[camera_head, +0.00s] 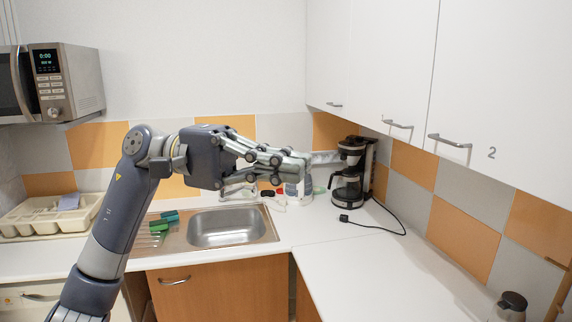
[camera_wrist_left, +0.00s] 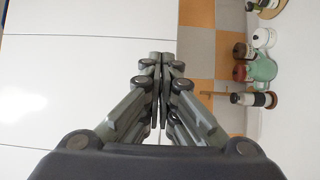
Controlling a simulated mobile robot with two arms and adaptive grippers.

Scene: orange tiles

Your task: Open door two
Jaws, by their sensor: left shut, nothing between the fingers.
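Door two (camera_head: 503,95) is the white upper cabinet door at the right of the head view, marked with a 2. It looks closed. Its grey bar handle (camera_head: 449,141) is at its lower left. My left gripper (camera_head: 305,166) is shut and empty, in the air left of the handle and a little lower, apart from it. In the left wrist view the shut fingers (camera_wrist_left: 161,62) point between white cabinet doors (camera_wrist_left: 85,85) and the tiled wall; I cannot tell which door is which there. My right gripper is not in view.
A coffee maker (camera_head: 352,176) stands in the counter corner, its cord on the worktop (camera_head: 372,262). A sink (camera_head: 230,228), dish rack (camera_head: 50,216) and microwave (camera_head: 52,82) are left. Jars (camera_wrist_left: 262,70) show in the left wrist view. The air below the cabinets is mostly free.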

